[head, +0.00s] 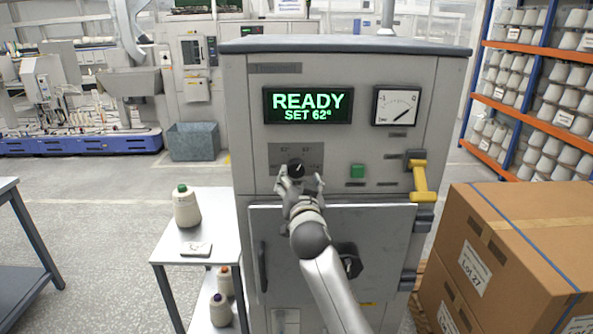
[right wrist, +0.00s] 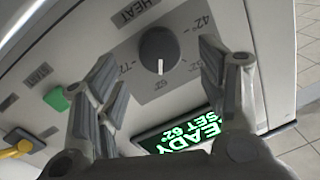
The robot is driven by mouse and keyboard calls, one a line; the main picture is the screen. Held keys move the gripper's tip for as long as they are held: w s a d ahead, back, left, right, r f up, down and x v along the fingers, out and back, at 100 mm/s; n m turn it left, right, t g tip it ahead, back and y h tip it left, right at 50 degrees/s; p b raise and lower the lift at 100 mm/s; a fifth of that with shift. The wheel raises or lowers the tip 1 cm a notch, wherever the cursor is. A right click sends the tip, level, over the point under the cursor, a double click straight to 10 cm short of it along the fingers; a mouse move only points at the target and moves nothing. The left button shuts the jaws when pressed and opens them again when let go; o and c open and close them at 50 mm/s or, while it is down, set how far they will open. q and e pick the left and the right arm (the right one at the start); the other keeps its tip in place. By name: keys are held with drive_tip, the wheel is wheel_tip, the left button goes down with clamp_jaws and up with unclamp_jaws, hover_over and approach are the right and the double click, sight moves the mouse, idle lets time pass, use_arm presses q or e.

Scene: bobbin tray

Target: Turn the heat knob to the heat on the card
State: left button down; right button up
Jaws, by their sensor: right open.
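The black heat knob (head: 296,168) sits on the grey machine's (head: 455,90) front panel, below the lit display (head: 308,105), which reads READY, SET 62°. My left gripper is not in view.
A green button (head: 357,171) and a yellow handle (head: 420,180) are right of the knob. A side table (head: 220,225) with a thread cone (head: 187,207) stands left. Cardboard boxes (head: 520,230) stand right, in front of a shelf of cones (head: 540,85).

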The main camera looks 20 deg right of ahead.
sight(297, 171)
drive_tip(key=shift+p+x, duration=0.45)
drive_tip(key=shift+x, duration=1.8)
drive_tip(key=c, duration=1)
drive_tip(key=shift+c, duration=0.2)
drive_tip(key=n+p, duration=0.1)
drive_tip(key=n, duration=0.4)
drive_tip(key=shift+d+r+n+p, duration=0.1)
drive_tip(key=shift+n+p, duration=0.2)
drive_tip(key=shift+p, duration=0.05)
drive_tip(key=n+g+p, duration=0.1)
drive_tip(key=n+p, duration=0.1)
drive_tip(key=n, duration=0.3)
drive_tip(key=shift+n, duration=0.3)
